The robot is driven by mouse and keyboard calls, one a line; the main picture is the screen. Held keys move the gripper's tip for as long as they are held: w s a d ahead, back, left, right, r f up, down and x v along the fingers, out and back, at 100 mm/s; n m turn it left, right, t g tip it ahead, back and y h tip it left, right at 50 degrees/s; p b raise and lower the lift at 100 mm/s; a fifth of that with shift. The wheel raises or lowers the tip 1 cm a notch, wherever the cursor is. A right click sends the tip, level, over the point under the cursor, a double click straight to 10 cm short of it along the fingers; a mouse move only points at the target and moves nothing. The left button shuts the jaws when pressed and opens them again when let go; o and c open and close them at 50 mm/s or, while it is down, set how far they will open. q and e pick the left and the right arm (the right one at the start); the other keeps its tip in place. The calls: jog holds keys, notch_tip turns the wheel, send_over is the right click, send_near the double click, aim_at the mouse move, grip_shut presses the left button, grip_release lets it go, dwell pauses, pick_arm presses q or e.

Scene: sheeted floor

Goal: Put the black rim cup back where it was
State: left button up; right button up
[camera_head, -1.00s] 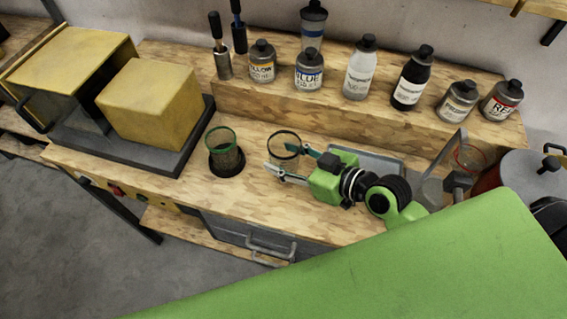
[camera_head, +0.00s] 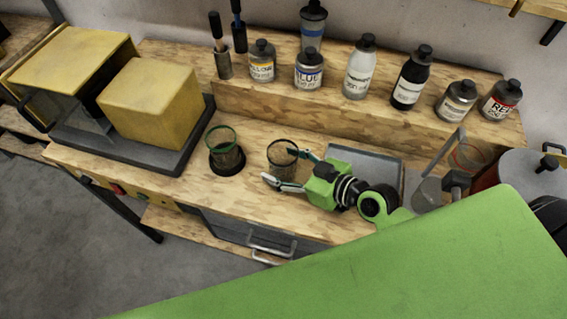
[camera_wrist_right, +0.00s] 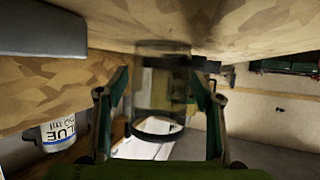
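The clear black rim cup (camera_head: 282,162) stands upright on the wooden bench, right of the green rim cup (camera_head: 225,155). My right gripper (camera_head: 283,168) is around the black rim cup, one finger on each side. In the right wrist view, which is upside down, the black rim cup (camera_wrist_right: 160,95) is between the spread fingers (camera_wrist_right: 163,85), with visible gaps on both sides. My right gripper looks open. The green rim cup stands on a dark round base. My left gripper is not in view.
A grey tray (camera_head: 372,163) lies behind my right gripper. A red rim cup (camera_head: 468,157) is at the right, by a grey holder. Several paint bottles (camera_head: 360,70) stand on the raised shelf. A yellow box machine (camera_head: 150,100) fills the left. Bench in front is clear.

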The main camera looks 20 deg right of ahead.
jog(key=shift+r, duration=0.15)
jog(key=b+v, duration=0.2)
jog(key=v, duration=0.8)
jog(key=shift+b+v, duration=0.45)
jog(key=shift+v, duration=0.6)
